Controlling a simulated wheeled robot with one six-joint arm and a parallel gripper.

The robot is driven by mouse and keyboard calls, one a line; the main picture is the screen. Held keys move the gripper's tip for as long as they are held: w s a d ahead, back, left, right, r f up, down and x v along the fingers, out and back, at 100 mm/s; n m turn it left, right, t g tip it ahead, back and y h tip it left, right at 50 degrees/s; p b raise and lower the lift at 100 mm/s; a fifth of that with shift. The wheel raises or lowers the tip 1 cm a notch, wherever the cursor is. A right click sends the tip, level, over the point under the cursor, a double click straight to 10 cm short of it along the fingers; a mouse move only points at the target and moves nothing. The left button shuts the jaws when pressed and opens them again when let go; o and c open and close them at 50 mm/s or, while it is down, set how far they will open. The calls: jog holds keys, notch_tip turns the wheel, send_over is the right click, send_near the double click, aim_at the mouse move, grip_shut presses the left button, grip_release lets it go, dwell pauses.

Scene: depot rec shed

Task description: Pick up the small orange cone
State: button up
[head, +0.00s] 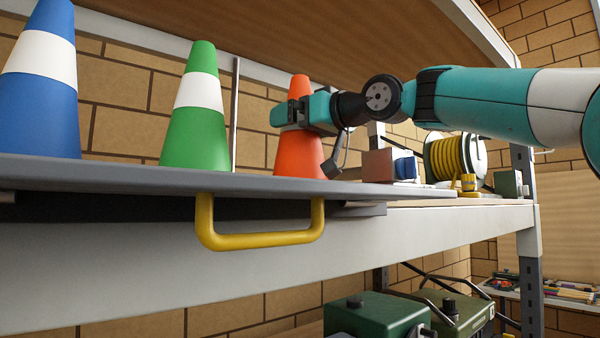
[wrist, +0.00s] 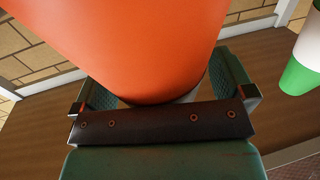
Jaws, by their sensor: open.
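The small orange cone (head: 299,155) stands upright on the grey board of the shelf, to the right of the other cones. My gripper (head: 288,113) reaches it from the right at about mid-height and hides part of its middle. In the wrist view the orange cone (wrist: 150,50) fills the space between my two green fingers (wrist: 165,88). The fingers are open, one on each side of the cone. Whether either finger touches it, I cannot tell.
A green cone (head: 195,130) and a blue cone (head: 40,105) stand to the left. A yellow handle (head: 262,241) juts from the board's front. Right of the cone are a small box (head: 378,166) and a yellow hose reel (head: 455,158). A wooden shelf (head: 330,30) hangs above.

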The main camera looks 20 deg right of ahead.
jog(key=shift+c, duration=0.5)
jog(key=c, duration=1.4)
jog(key=shift+c, duration=0.3)
jog(key=shift+r, duration=0.1)
